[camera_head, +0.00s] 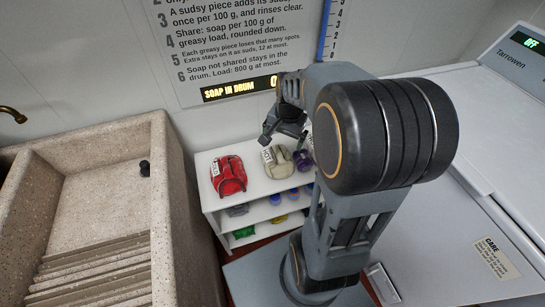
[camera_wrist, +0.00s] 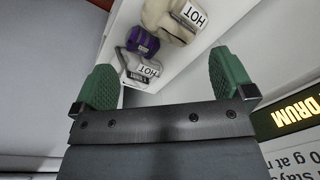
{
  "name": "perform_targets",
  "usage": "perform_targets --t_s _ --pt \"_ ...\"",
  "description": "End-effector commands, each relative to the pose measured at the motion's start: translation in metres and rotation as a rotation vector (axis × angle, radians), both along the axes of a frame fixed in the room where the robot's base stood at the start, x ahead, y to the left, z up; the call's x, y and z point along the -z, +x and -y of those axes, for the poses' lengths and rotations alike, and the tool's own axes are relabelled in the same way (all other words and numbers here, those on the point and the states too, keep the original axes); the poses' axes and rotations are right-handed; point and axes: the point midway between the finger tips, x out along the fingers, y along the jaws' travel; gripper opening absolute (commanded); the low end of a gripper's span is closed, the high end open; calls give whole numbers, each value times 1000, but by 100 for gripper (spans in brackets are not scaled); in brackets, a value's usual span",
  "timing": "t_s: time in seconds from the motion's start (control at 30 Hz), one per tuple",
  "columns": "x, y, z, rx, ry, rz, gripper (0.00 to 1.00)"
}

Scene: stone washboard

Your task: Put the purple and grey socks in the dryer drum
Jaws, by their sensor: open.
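A purple bundle (camera_head: 303,160) sits at the right end of the white shelf's top, partly hidden by my arm; it also shows in the wrist view (camera_wrist: 143,41). Beside it in the wrist view is a pale grey piece (camera_wrist: 132,62) with a HOT tag; whether it is a sock is unclear. My gripper (camera_head: 285,140) hangs above the back of the shelf. In the wrist view its green fingers (camera_wrist: 168,80) are wide apart with nothing between them. The dryer drum cannot be made out.
The shelf top (camera_head: 250,192) also holds a red bundle (camera_head: 228,174) and a beige bundle (camera_head: 277,161). Smaller items fill lower shelves. A stone washboard sink (camera_head: 95,200) stands left. A white machine marked Tarrowen (camera_head: 440,150) stands right. A sign (camera_head: 245,45) hangs behind.

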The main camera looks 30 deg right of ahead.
Motion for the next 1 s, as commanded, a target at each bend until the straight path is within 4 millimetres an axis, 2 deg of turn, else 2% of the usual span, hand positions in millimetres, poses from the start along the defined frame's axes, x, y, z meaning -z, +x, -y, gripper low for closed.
perform_targets --t_s 0.03,0.2,0.33,0.47,0.57,0.67,0.73,0.87,1.0 --pt "-12 -12 -21 -138 -28 30 100" --pt "-32 -51 -66 -533 -109 98 100" --pt "-36 -73 -85 -732 -153 131 100" --pt "-36 -84 -89 -825 -179 146 100" --pt "-17 -87 -76 -798 -161 90 100" --pt "2 -77 -51 -712 -125 20 100" --pt "17 -64 -27 -610 -88 -26 100" --pt "44 -38 24 -313 -10 -94 100" --pt "75 -15 81 74 63 -143 100"
